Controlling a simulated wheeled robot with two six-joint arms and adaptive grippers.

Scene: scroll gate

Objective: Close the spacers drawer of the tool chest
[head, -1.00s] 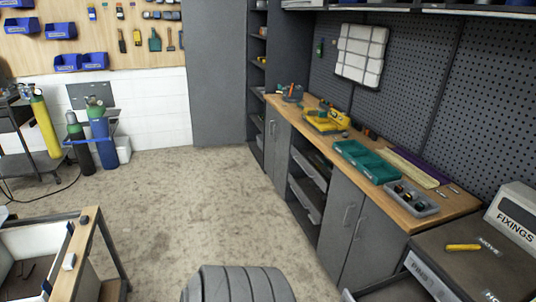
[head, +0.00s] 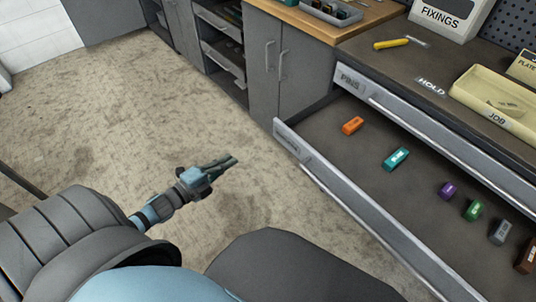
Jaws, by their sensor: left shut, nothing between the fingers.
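An open drawer (head: 375,222) of the grey tool chest sticks out at the right in the head view. Its front carries a long pale handle rail and a small label that I cannot read. Inside lie several small coloured blocks, among them an orange one (head: 352,125), a teal one (head: 396,158) and a purple one (head: 447,190). The drawer's near right end is cut off by the frame. My left gripper (head: 234,160) is shut and empty over the floor, left of the drawer front and apart from it. My right gripper is out of view.
Above the open drawer is another drawer front (head: 440,131), apparently closed. The chest top holds a yellow tool (head: 391,43), a FIXINGS box (head: 446,18) and a cream JOB tray (head: 500,121). Grey cabinets (head: 283,55) stand behind. The floor at the left is clear.

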